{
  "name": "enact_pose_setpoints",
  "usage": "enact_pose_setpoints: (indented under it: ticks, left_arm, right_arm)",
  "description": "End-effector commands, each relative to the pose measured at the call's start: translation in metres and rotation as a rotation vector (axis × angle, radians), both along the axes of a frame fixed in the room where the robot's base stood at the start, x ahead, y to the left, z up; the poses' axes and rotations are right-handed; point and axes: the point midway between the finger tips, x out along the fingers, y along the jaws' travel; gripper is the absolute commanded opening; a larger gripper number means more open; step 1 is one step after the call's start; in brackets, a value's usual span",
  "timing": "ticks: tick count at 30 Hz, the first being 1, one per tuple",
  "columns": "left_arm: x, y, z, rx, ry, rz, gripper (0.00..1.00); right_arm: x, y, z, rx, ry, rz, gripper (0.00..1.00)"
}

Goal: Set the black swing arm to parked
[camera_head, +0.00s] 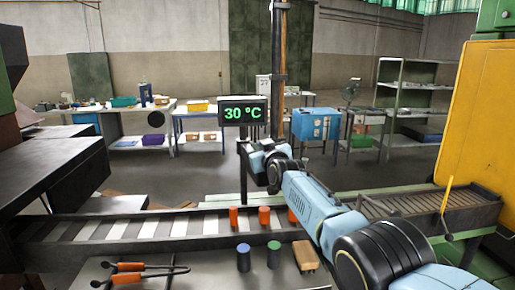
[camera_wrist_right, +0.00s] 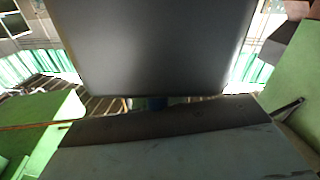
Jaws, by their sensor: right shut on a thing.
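The black swing arm (camera_head: 243,180) shows as a dark upright piece below the display, behind the conveyor. My right gripper (camera_head: 250,150) reaches away from me to its upper end and is shut on it. The gripper's wrist hides part of the contact. In the right wrist view a large dark grey face fills the top middle and a grey slab crosses the bottom. The grip itself cannot be made out there. My left gripper is not in view.
A display (camera_head: 245,111) reading 30 °C hangs just above my right gripper. A roller conveyor (camera_head: 150,228) with orange billets (camera_head: 264,216) runs across below. A yellow machine (camera_head: 475,115) stands right.

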Motion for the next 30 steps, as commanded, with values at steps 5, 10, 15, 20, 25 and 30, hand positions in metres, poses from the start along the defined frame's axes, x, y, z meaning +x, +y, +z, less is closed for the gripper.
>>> enact_pose_setpoints:
  ticks: [5,10,15,20,25,30]
  left_arm:
    - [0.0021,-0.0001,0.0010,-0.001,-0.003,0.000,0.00]
    - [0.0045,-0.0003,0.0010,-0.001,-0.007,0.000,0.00]
    - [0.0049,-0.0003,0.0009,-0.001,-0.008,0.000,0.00]
    - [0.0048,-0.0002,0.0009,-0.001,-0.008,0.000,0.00]
    - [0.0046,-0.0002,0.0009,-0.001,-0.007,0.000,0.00]
    - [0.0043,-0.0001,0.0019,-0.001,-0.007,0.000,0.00]
  right_arm:
    - [0.0017,-0.0044,0.0075,0.006,-0.018,-0.012,0.00]
    - [0.0016,-0.0025,0.0058,0.002,-0.015,-0.009,0.00]
    - [0.0013,-0.0021,0.0048,0.002,-0.013,-0.009,0.00]
    - [0.0012,-0.0015,0.0031,0.002,-0.010,-0.008,0.31]
    - [0.0007,-0.0003,0.0012,0.002,-0.006,-0.006,0.33]
    - [0.0001,0.0007,0.0003,0.002,-0.004,-0.004,0.33]
